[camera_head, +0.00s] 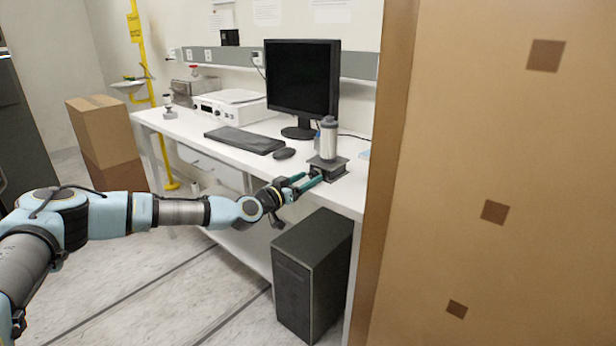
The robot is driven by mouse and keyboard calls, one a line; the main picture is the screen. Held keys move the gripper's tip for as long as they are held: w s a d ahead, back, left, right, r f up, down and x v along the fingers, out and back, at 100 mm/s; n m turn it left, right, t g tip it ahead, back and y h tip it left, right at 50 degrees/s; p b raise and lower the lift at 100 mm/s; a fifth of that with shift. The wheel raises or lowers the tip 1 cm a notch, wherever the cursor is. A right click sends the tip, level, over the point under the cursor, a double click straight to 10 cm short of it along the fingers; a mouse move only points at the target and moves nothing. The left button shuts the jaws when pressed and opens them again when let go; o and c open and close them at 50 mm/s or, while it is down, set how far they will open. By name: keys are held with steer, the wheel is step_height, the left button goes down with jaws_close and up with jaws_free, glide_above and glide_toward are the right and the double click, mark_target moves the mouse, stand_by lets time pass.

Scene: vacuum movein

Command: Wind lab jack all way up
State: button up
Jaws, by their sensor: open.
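The lab jack (329,168) is a small dark grey platform near the front right edge of the white desk (350,200). A grey and white cylinder (328,140) stands upright on its top plate. The jack looks low, with a small gap between its plates. My gripper (314,178) reaches in from the left over the desk's front edge. Its green-tipped fingers are open, right at the front left side of the jack. The jack's knob is not discernible, and I cannot tell whether the fingers touch it or are around it.
A monitor (302,80), keyboard (244,140) and mouse (284,153) sit left of the jack. A black computer tower (312,275) stands on the floor below my gripper. A large cardboard-coloured box (490,180) closes off the right side. Floor at the lower left is free.

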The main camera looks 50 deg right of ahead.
steer(key=shift+d, duration=0.35)
jaws_close()
stand_by(0.3)
